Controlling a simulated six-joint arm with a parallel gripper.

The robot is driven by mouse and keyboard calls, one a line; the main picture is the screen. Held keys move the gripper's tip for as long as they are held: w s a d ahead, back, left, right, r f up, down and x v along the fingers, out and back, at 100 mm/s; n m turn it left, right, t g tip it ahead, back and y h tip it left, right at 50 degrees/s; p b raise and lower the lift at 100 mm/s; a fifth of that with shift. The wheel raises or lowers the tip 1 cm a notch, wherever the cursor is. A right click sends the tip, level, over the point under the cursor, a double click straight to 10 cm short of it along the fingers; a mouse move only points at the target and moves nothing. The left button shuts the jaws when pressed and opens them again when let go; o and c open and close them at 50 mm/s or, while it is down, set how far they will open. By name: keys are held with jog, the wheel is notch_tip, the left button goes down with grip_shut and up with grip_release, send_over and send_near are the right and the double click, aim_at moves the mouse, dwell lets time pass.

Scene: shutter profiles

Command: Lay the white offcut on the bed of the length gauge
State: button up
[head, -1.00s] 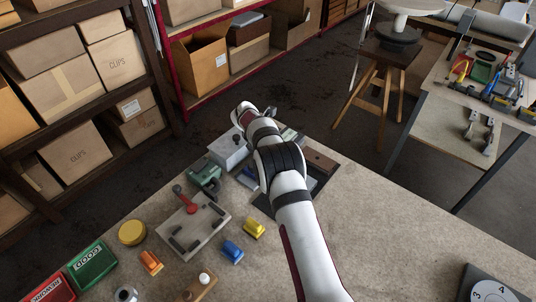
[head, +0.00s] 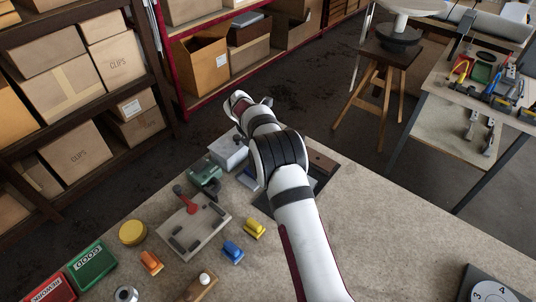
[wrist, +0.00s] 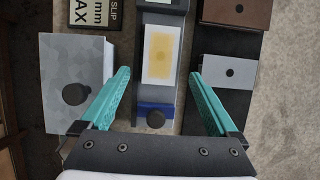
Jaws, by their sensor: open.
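My gripper (wrist: 160,76) is open, its two teal fingers apart above the length gauge (wrist: 174,97). The gauge is a grey strip with a display at its far end and a blue part (wrist: 155,107) with a black knob at its near end. A white rectangular piece with a yellow patch (wrist: 163,40) shows on the strip between my fingers; it looks like the white offcut, but I cannot tell it surely from a plate of the gauge. Nothing is visibly gripped. In the head view my arm hides most of the gauge and the fingers are unclear.
A grey box (wrist: 75,65) with a black knob stands left of the gauge. A brown block (wrist: 237,12) and a pale grey block (wrist: 229,71) lie to its right on a dark surface. A red-handled fixture (head: 194,225) and yellow and blue pieces stand nearer on the bench.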

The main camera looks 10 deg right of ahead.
jog(key=v, duration=0.7)
jog(key=s+d+r+m+g+y, duration=0.1)
jog(key=s+d+r+m, duration=0.1)
jog(key=s+r+m, duration=0.4)
jog(key=s+d+r+m+g+y, duration=0.1)
jog(key=s+d+r+m, duration=0.1)
jog(key=s+r+m, duration=0.5)
jog(key=s+f+m+y, duration=0.1)
jog(key=s+f+m, duration=0.1)
jog(key=s+m, duration=0.7)
jog(key=s+f+m+g+y, duration=0.1)
jog(key=s+m, duration=0.9)
jog(key=s, duration=1.2)
jog(key=shift+a+f+m+y, duration=0.3)
jog(key=shift+a+f+y, duration=0.15)
jog(key=shift+f+y, duration=0.1)
jog(key=shift+s, duration=0.15)
